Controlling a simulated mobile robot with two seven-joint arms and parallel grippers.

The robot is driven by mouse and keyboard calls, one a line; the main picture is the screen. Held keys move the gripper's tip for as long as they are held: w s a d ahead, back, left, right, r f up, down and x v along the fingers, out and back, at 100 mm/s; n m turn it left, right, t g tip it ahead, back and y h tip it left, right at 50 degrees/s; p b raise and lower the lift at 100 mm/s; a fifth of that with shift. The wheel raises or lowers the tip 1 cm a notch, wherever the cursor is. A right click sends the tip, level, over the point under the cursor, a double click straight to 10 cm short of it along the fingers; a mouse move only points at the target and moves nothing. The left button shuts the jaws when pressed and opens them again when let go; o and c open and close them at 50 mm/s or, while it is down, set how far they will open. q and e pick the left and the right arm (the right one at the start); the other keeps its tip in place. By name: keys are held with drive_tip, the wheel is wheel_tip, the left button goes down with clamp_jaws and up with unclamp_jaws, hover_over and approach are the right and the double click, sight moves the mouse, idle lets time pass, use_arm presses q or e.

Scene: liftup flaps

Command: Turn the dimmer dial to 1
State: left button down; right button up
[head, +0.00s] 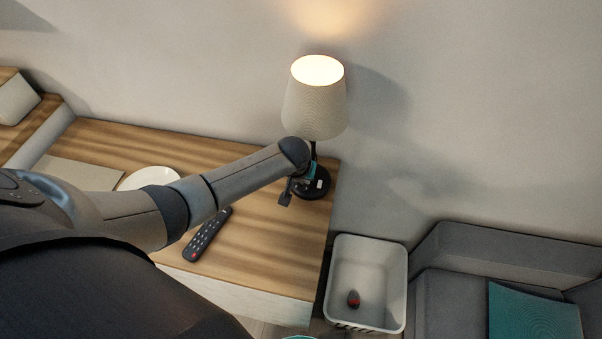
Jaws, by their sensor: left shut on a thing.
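The table lamp (315,105) stands at the right end of the wooden tabletop. Its shade is lit from inside and throws a warm glow on the wall. Its round black base (318,188) carries small pale marks, too small to read. My left arm reaches in from the left across the tabletop. My left gripper (297,187) is down at the left side of the lamp base, shut on the dimmer dial there. The dial itself is hidden by the gripper, and its setting cannot be read. My right gripper is not in view.
A black remote (207,234) lies on the tabletop (262,255) below my left forearm. A white plate (150,177) is partly behind the arm. A pale bin (369,255) with a dark red-marked object (353,299) stands right of the table, beside a grey sofa (455,285) with a teal cushion (533,312).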

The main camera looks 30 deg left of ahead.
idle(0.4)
use_arm(q)
drive_tip(key=c, duration=0.8)
unclamp_jaws()
drive_tip(key=shift+o, duration=0.2)
drive_tip(key=shift+r, duration=0.15)
drive_tip(key=p+v, duration=0.4)
drive_tip(key=v, duration=1.1)
drive_tip(key=shift+s+d, duration=0.1)
